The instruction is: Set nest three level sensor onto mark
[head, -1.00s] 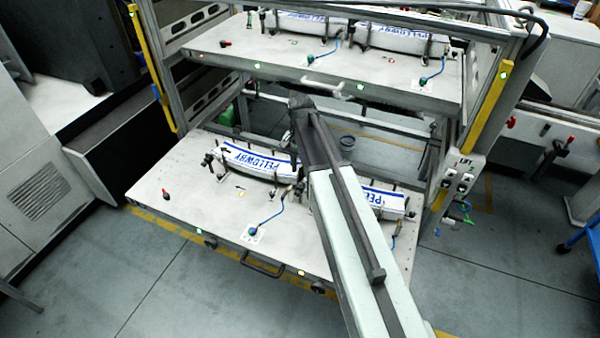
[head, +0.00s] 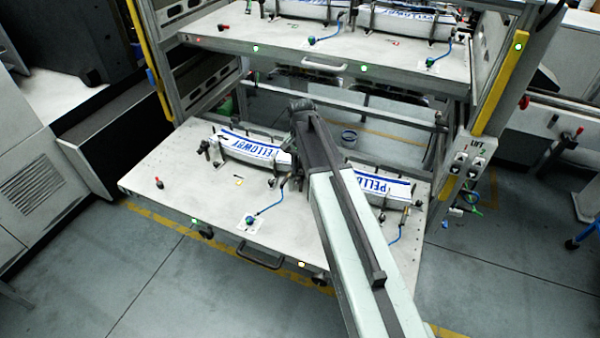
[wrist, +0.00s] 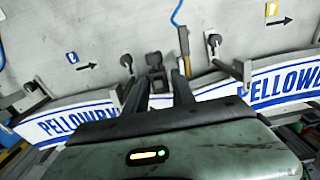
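Two curved white label packs with blue PELLOWBY lettering, left (head: 250,148) and right (head: 383,187), lie in nests on the lower deck (head: 185,190). A slim brass-tipped level sensor (head: 284,181) with a blue cable stands near the right end of the left pack. In the wrist view, a brass-topped sensor (wrist: 184,42) hangs from a blue cable beyond my right finger. My gripper (wrist: 163,90) has its fingers apart between the two packs; a dark bracket (wrist: 155,70) shows beyond the gap. Printed arrows (wrist: 87,67) mark the deck. My arm hides the gripper in the head view.
The upper deck (head: 270,35) carries more packs above. Frame posts, a yellow rail (head: 500,85) on the right one, flank the decks. Cable plugs (head: 250,221) and a handle (head: 258,258) are along the lower deck's front. Grey floor lies free in front.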

